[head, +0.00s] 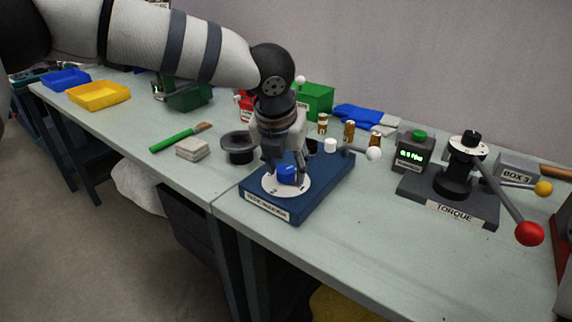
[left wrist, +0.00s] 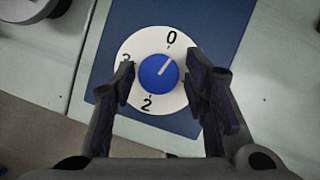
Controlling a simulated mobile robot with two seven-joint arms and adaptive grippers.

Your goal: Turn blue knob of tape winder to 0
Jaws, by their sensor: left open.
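The blue tape winder base (head: 318,191) stands on the bench, with a white dial (head: 270,188) and blue knob (head: 287,174) on top. In the left wrist view, the blue knob (left wrist: 153,76) sits in the middle of the white dial (left wrist: 126,48). My left gripper (left wrist: 160,82) is open, pointing down, one finger on each side of the knob with gaps. The right finger covers the dial's right side. My right gripper is out of view.
A black round part (head: 238,150) stands just left of the winder. A lever with a white ball (head: 373,154) reaches out to its right. The torque device (head: 455,190) with a red-ball lever stands farther right. Small amber bottles (head: 349,131) stand behind.

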